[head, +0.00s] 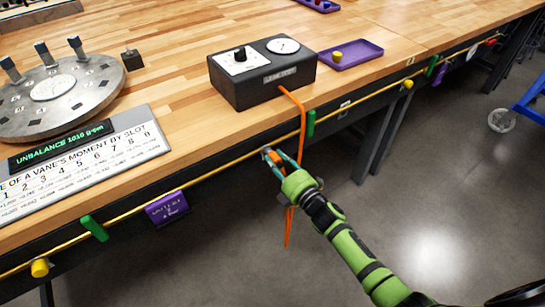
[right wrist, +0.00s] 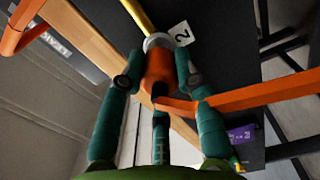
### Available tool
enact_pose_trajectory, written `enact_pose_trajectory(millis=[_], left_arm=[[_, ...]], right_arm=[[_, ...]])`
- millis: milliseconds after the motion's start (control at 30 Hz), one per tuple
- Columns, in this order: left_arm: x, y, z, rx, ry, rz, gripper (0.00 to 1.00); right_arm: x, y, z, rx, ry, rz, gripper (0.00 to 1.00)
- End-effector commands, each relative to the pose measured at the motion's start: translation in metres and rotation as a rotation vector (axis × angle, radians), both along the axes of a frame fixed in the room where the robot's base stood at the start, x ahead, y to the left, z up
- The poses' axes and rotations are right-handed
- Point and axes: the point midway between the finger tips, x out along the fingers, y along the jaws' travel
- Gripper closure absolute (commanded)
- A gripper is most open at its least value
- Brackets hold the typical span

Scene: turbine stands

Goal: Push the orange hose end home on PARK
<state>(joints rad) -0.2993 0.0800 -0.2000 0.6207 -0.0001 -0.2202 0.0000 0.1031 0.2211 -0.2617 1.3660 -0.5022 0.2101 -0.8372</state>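The orange hose end (right wrist: 158,72) sits between the fingers of my right gripper (right wrist: 160,60), which press on both its sides in the right wrist view. In the head view my right gripper (head: 275,158) is at the bench's front edge, with the orange end (head: 277,157) just showing. The hose end points at a pale round fitting (right wrist: 158,42) on the dark front face and appears to meet it; the seating depth is hidden. The orange hose (head: 301,115) runs from the black gauge box (head: 262,88) over the edge and hangs below. I cannot read a PARK label. My left gripper is not in view.
A yellow line (head: 215,172) runs along the bench front, with green clips (head: 94,228), yellow knobs (head: 40,267) and a purple tag (head: 167,208). A purple tray (head: 350,53) and a grey vane disc (head: 55,100) are on the bench. Floor space in front is clear.

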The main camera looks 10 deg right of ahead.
Motion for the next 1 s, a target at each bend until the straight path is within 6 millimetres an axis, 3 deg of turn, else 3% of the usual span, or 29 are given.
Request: enact_pose_trajectory(millis=[1000], left_arm=[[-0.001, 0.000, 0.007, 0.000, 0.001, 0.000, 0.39]], right_arm=[[-0.015, -0.005, 0.001, 0.000, -0.001, 0.000, 1.00]])
